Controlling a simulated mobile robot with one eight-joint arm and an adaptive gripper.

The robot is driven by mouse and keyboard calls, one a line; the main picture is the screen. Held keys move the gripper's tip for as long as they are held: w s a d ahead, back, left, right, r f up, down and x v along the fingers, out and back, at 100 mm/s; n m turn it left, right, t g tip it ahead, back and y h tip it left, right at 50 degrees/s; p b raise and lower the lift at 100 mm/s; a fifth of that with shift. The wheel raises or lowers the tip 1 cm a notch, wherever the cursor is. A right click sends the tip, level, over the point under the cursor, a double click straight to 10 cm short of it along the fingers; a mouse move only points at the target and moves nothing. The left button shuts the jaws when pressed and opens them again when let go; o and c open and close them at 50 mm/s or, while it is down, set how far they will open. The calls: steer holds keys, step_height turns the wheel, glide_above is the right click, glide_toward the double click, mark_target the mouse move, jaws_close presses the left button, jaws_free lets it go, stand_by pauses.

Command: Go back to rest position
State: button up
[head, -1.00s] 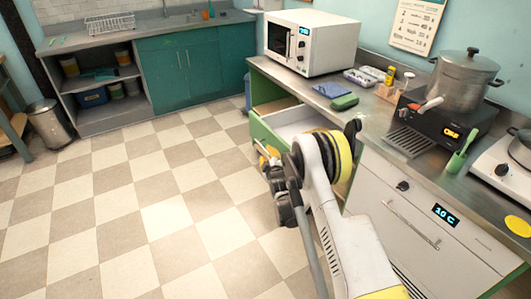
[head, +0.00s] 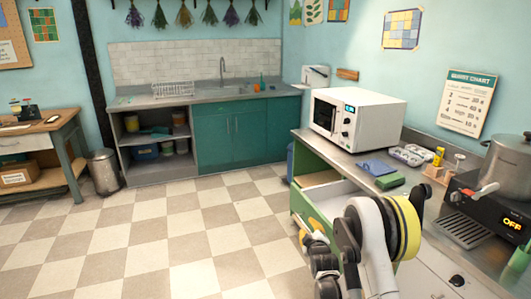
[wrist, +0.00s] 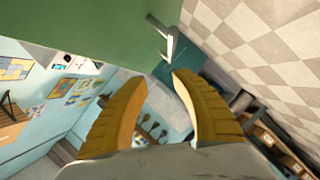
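My arm is folded low at the front of the head view, with its yellow-ringed joint in front of the counter. My gripper (wrist: 158,78) shows two yellow ribbed fingers in the wrist view. Their tips are apart, with nothing between them. In the head view a small yellow part of it (head: 314,238) shows beside an open green drawer (head: 322,196); the rest is hidden by my arm. The wrist view shows a green panel (wrist: 85,32) with a white handle (wrist: 168,38) just beyond the fingertips. I cannot tell whether they touch.
The counter (head: 345,160) on the right holds a microwave (head: 372,118), a blue cloth (head: 376,168), a green sponge (head: 390,181) and a pot (head: 510,165). A sink cabinet (head: 232,135), a bin (head: 104,172) and a desk (head: 45,140) stand behind. The checkered floor at left is clear.

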steer(key=s+r+m+g, duration=0.2)
steer(key=s+r+m, duration=0.1)
steer(key=s+r, duration=0.65)
steer(key=s+r+m+g, duration=0.2)
steer(key=s+r, duration=0.5)
steer(key=r, duration=0.5)
steer(key=s+a+m+g, duration=0.1)
steer(key=s+m+g, duration=0.3)
steer(key=s, duration=2.5)
steer(key=shift+s+f+m, duration=0.2)
steer(key=shift+f+m, duration=0.15)
steer(key=shift+m, duration=0.55)
